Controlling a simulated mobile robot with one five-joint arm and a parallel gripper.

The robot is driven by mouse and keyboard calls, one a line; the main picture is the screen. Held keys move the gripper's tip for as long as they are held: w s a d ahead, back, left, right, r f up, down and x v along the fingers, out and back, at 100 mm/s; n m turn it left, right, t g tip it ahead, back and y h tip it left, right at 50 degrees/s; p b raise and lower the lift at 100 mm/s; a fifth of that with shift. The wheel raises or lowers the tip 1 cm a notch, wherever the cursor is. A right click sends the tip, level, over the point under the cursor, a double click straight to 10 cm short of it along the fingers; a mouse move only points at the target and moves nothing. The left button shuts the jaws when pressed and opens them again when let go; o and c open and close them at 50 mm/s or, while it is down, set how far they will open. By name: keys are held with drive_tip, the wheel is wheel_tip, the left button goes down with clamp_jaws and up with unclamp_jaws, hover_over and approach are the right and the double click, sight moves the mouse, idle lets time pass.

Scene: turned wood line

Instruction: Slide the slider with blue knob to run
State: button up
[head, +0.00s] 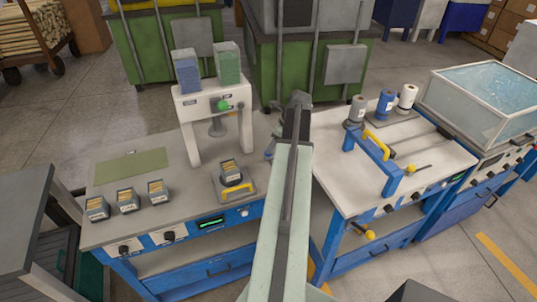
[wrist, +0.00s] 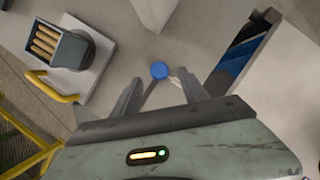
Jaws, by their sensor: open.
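In the wrist view the blue knob (wrist: 159,70) shows as a small round cap on a grey surface. A thin dark line runs from it toward my gripper, with a small pale mark beside it. My gripper (wrist: 160,79) is open, and the knob shows between and slightly beyond its two fingertips. I cannot tell how far above the knob the fingers are. No run label can be read. In the head view my arm covers the right end of the left bench (head: 190,218), and my gripper is mostly hidden behind it.
Left of the knob is a fixture with a yellow handle (wrist: 66,98) and a dark tray of wooden pieces (wrist: 62,45). The head view shows a white press (head: 215,98) and several small trays. The right bench (head: 425,145) carries a blue frame with a yellow handle (head: 376,144).

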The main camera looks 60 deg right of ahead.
drive_tip(key=b+x, duration=0.2)
drive_tip(key=x, duration=0.2)
drive_tip(key=shift+s+r, duration=0.1)
drive_tip(key=shift+r, duration=0.1)
clamp_jaws()
idle(1.1)
